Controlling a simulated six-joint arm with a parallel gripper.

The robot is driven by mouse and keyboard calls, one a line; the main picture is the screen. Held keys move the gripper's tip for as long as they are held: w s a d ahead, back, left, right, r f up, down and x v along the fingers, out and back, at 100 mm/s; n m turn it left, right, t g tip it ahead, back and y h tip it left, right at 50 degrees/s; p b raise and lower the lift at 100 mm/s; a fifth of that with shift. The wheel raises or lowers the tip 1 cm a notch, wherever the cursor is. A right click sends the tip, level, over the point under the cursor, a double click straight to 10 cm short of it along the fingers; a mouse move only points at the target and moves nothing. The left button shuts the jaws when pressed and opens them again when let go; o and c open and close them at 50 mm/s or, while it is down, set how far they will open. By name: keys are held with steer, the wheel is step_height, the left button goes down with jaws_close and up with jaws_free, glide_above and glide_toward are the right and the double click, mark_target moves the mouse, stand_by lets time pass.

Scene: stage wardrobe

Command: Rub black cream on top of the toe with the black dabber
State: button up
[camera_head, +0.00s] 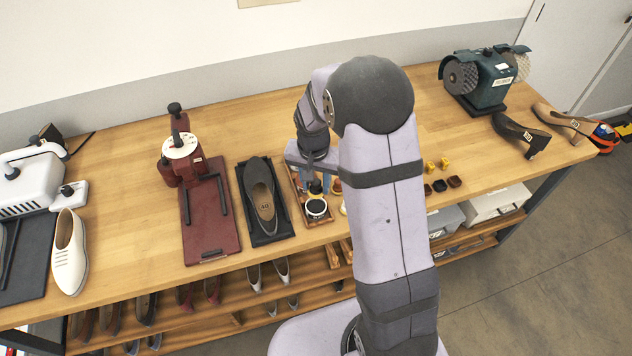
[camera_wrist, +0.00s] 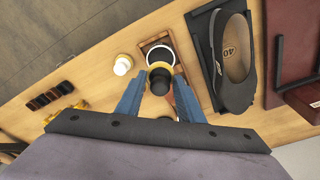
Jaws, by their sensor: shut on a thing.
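My gripper (camera_wrist: 158,92) is shut on the black dabber (camera_wrist: 160,82), which has a dark round end and a yellowish band. In the head view my gripper (camera_head: 315,180) is low over a small wooden tray, partly hidden by my arm. The jar of black cream (camera_head: 316,208), white-rimmed, sits open in the tray; it also shows in the wrist view (camera_wrist: 160,52). The dabber is right at or over the jar; I cannot tell whether it touches the cream. The dark shoe (camera_head: 259,188) lies left of the tray, its toe toward the wall.
The shoe rests on a black mat (camera_head: 282,234). A red stand (camera_head: 208,235) is farther left. A small white-topped jar (camera_wrist: 122,64) stands beside the tray (camera_wrist: 180,98). A green polishing machine (camera_head: 485,80) and heeled shoes are at the right. The bench behind the shoe is clear.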

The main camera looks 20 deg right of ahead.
steer(key=shift+f, duration=0.25)
steer(key=shift+f+b, duration=2.05)
steer(key=shift+f, duration=0.4)
steer(key=shift+f+b, duration=0.55)
steer(key=shift+f, duration=0.3)
stand_by(1.5)
steer(key=shift+r, duration=0.15)
stand_by(0.6)
steer(key=shift+r+p, duration=2.45)
steer(key=shift+r, duration=0.45)
steer(key=shift+f, duration=0.15)
